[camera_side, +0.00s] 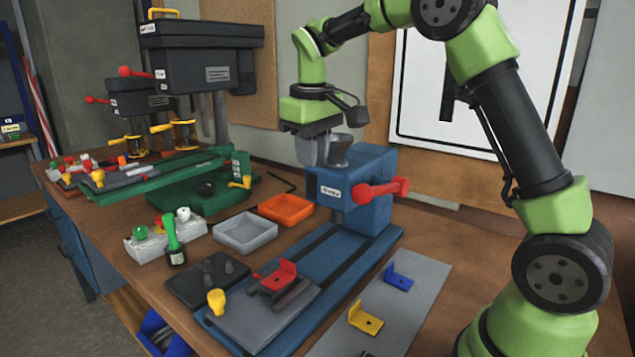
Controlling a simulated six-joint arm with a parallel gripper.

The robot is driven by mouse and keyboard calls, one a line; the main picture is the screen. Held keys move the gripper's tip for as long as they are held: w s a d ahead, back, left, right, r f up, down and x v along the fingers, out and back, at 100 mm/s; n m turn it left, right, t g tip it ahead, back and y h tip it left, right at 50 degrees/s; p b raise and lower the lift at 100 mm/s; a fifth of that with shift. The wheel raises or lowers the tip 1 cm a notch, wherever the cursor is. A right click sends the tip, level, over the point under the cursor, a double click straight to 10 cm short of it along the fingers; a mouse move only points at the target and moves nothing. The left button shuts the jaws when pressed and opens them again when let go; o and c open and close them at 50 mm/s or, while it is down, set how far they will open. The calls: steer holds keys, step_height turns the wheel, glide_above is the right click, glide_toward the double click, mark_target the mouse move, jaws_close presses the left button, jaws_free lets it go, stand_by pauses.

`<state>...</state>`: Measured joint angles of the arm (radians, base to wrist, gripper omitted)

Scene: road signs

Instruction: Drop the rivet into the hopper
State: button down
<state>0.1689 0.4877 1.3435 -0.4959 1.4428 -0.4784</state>
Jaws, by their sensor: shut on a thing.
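The hopper (340,150) is a grey funnel-like cup on top of the blue press (352,190). My gripper (312,152) points down at the hopper's left side, with its fingers at about the height of the hopper's mouth. In this view the fingers overlap the hopper's edge, and I cannot tell whether they are over it or beside it. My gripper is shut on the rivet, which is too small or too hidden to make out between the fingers. Small grey pegs (229,267) stand on a dark plate (190,288) at the lower left.
A red lever (380,190) sticks out from the blue press. A red bracket (280,276) sits on the press bed. An orange tray (286,209) and a grey tray (245,232) lie left of it. Yellow (365,318) and blue brackets (398,277) lie on a grey mat (425,290).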

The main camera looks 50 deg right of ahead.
steer(key=shift+n+t+h, duration=0.5)
steer(key=shift+t+h, duration=0.4)
steer(key=shift+w+d+r, duration=0.4)
steer(key=shift+d+r, duration=0.15)
steer(key=shift+d, duration=1.25)
steer(key=shift+w+d+r, duration=0.45)
steer(key=shift+d+r, duration=0.05)
steer(key=shift+d, duration=1.35)
steer(key=shift+w+d+r, duration=0.4)
steer(key=shift+d+r, duration=0.15)
steer(key=shift+d, duration=1.25)
steer(key=c, duration=1)
jaws_free()
steer(key=v, duration=1)
